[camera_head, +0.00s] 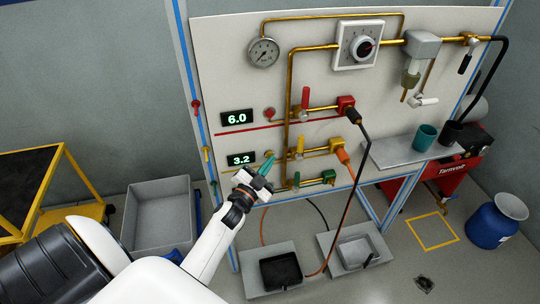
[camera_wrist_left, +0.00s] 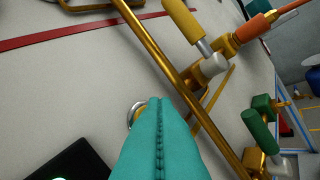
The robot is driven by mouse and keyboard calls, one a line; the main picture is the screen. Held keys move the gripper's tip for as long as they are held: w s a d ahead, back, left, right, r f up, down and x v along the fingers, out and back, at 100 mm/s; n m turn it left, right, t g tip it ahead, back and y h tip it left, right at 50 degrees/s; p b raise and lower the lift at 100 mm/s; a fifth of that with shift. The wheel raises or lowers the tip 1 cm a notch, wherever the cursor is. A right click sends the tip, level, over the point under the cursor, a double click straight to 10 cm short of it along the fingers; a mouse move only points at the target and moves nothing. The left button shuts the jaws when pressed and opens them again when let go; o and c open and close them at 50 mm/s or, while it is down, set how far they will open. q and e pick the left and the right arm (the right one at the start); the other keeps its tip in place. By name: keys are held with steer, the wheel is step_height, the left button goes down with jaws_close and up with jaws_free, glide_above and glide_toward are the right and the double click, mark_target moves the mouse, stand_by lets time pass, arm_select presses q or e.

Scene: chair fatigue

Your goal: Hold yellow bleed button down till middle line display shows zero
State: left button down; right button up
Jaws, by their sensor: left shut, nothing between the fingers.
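The middle line display (camera_head: 241,159) reads 3.2 in the head view. Its dark housing (camera_wrist_left: 78,160) shows at the lower left of the wrist view, with its digits mostly cut off. The yellow bleed button (camera_wrist_left: 136,112) sits in a silver ring on the panel, partly covered by my fingertips; in the head view it is hidden behind them. My left gripper (camera_head: 268,164) is shut and empty, its teal fingers (camera_wrist_left: 158,110) pointing at the panel at the button. I cannot tell whether they touch or press it. My right gripper is not in view.
The upper display (camera_head: 237,118) reads 6.0, with a red button (camera_head: 269,113) beside it. A yellow-handled valve (camera_head: 300,146) and brass pipe (camera_wrist_left: 178,75) lie right of my fingers. A green valve (camera_head: 328,177) is lower right. A grey bin (camera_head: 160,207) stands on the floor.

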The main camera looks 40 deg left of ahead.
arm_select(q)
steer(key=shift+w+a, duration=0.2)
steer(key=shift+a, duration=0.05)
stand_by(3.2)
steer(key=shift+s+d, duration=0.1)
stand_by(1.8)
steer(key=shift+s+d, duration=0.4)
steer(key=shift+d, duration=0.1)
steer(key=s+d+p, duration=0.1)
steer(key=s+d, duration=0.2)
steer(key=shift+s+d+p, duration=0.15)
steer(key=shift+d+p, duration=0.15)
steer(key=shift+d, duration=0.1)
steer(key=shift+f, duration=0.1)
stand_by(0.4)
